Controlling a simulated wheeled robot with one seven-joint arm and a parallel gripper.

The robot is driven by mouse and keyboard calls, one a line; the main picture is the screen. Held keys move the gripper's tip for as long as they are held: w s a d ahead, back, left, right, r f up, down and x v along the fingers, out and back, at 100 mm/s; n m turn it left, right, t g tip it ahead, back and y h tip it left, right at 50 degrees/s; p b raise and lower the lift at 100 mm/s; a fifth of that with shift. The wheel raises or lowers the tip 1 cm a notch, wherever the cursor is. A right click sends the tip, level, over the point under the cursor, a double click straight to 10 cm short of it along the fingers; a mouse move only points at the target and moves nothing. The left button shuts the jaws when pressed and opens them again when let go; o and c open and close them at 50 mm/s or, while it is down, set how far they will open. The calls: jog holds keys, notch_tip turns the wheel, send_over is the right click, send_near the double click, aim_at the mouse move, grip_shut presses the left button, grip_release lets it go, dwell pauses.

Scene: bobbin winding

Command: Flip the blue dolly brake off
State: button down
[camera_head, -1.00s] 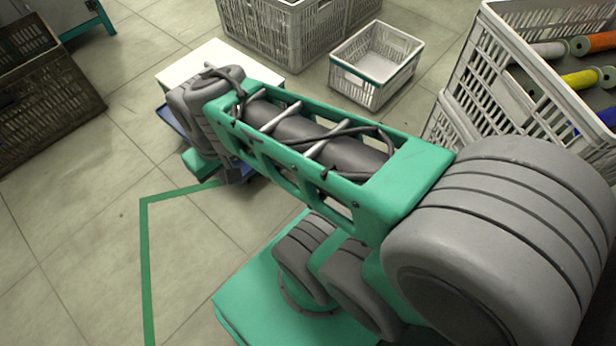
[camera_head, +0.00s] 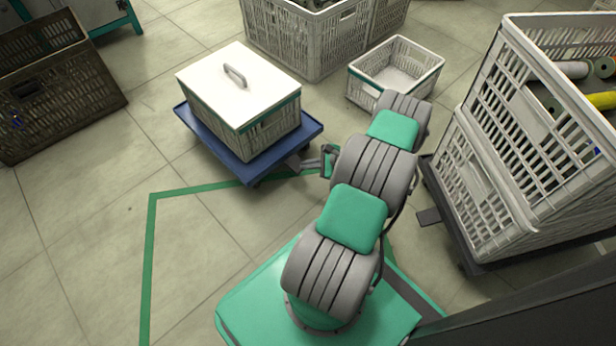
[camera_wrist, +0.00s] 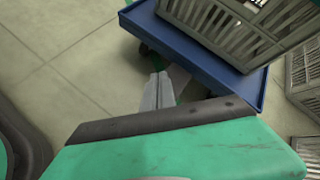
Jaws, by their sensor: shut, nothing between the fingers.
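The blue dolly (camera_head: 197,137) stands on the floor under a lidded crate. In the wrist view its blue edge (camera_wrist: 190,45) runs across the upper right, with a dark caster (camera_wrist: 150,53) below its corner. A grey tab, apparently the brake pedal (camera_wrist: 181,78), juts from under the edge, partly hidden by my fingers. My gripper (camera_head: 304,165) is at the dolly's right corner in the head view. In the wrist view my gripper (camera_wrist: 158,80) is shut and empty, its tips beside or over the tab. I cannot tell whether they touch it, or the brake's position.
The lidded crate (camera_head: 262,120) sits on the dolly. A small white crate (camera_head: 365,88) stands behind, and a large grey crate (camera_head: 312,45) farther back. White stacked crates (camera_head: 475,190) stand on another dolly at the right. Floor on the left, around the green line (camera_head: 150,250), is clear.

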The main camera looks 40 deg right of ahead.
aim_at(296, 164)
jog(key=s+d+f+m+t+h, duration=0.2)
jog(key=s+f+m+t+h, duration=0.25)
jog(key=s+f+m, duration=0.45)
jog(key=shift+m, duration=0.8)
jog(key=b+x, duration=0.1)
jog(key=x, duration=0.3)
jog(key=b+x, duration=0.2)
jog(key=x, duration=0.1)
jog(key=f+b+x, duration=0.1)
jog(key=x, duration=0.3)
jog(key=shift+w+a+f, duration=0.1)
jog(key=shift+a, duration=0.25)
notch_tip(296, 164, up, 4)
jog(key=shift+r, duration=0.25)
